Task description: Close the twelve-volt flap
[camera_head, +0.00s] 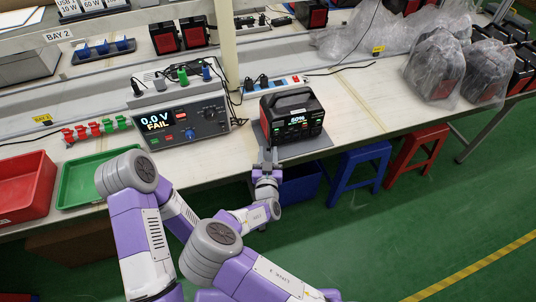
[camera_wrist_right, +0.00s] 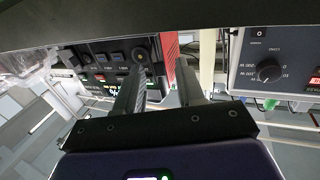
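The power station (camera_head: 292,118), a black and red box with a top handle and a lit screen reading 80%, stands on a grey mat near the bench's front edge. In the right wrist view its front panel (camera_wrist_right: 98,58) appears upside down, with several ports and buttons. A round dark socket (camera_wrist_right: 140,51) shows close to my fingers; I cannot tell clearly where the twelve-volt flap is or how it stands. My right gripper (camera_head: 268,154) is just in front of the panel's lower left. Its fingers (camera_wrist_right: 164,70) are apart with nothing between them. My left gripper is not visible.
A tester (camera_head: 180,118) reading "0.0 V FAIL" stands left of the station. A power strip (camera_head: 270,85) and cables lie behind. Red (camera_head: 25,185) and green (camera_head: 88,175) trays sit at left. Bagged units (camera_head: 437,65) stand at right. Blue (camera_head: 358,170) and red (camera_head: 416,150) stools stand below.

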